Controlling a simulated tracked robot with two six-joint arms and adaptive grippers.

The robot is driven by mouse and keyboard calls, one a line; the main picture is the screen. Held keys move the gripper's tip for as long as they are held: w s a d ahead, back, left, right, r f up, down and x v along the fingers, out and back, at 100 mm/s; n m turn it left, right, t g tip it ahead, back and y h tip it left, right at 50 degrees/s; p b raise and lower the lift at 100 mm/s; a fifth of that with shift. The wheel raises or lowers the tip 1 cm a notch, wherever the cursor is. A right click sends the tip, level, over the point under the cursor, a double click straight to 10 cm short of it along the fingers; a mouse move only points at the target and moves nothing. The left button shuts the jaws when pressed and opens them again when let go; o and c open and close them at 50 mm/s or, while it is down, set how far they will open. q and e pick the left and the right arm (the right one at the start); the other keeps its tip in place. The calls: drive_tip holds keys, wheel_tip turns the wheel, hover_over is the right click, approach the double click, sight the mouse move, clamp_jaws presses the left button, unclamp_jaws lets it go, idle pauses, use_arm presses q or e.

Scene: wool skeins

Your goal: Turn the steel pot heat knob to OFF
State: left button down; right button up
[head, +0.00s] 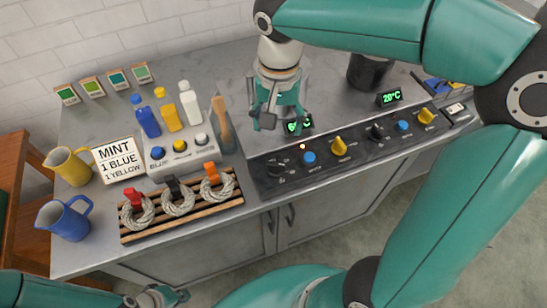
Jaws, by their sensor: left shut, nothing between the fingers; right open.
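A dark control panel (355,150) runs along the counter's front edge. Its left group has a black knob (277,168), a blue knob (310,158) and a yellow knob (339,146); a small orange light glows above them. Its right group has a black knob (377,131), a blue knob (402,126) and a yellow knob (427,115). Labels are too small to read. No steel pot is clearly visible; my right arm hides part of the cooktop. My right gripper (277,117) is open above the panel's left group, apart from the knobs. My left gripper (165,298) is shut and empty at the bottom edge.
A dark pot (368,72) stands at the back right, near a 20°C display (390,97). Another display (299,125) is partly hidden by my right gripper. A wooden rack (235,190) with several skeins, bottles, a sign (118,160) and two jugs occupy the left.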

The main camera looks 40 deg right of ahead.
sight(276, 163)
wheel_tip(276, 163, down, 15)
drive_tip(key=shift+r, duration=0.2)
drive_tip(key=shift+c, duration=0.2)
drive_tip(key=shift+w, duration=0.1)
drive_tip(key=c, duration=1.1)
